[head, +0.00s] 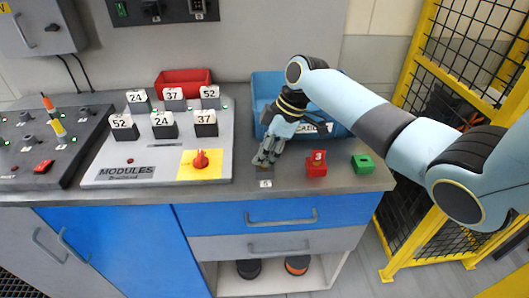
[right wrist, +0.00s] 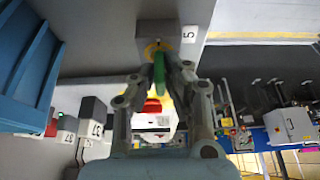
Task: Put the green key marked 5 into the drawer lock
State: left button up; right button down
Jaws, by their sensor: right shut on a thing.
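My right gripper (head: 265,160) is low over the front of the counter, pointing down. In the right wrist view its fingers (right wrist: 160,75) are shut on a slim green thing, the green key (right wrist: 159,68). The key's far end is at a brass-coloured ring (right wrist: 152,47) on a dark grey block; I cannot tell whether it is inside the ring. A white label marked 5 (right wrist: 189,34) is beside the ring and also shows below the gripper in the head view (head: 265,183). Any mark on the key is hidden. My left gripper is not in view.
A red piece marked 3 (head: 317,162) and a green block (head: 362,163) stand to the right on the counter. A blue bin (head: 265,88) is behind my gripper. The modules panel (head: 110,172) with a red knob (head: 201,160) is left. Blue and grey drawers (head: 230,217) are below.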

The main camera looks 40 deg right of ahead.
jog(key=c, duration=1.3)
grip_release()
jog(key=shift+f, duration=0.1)
jog(key=v, duration=1.2)
jog(key=shift+s, duration=0.1)
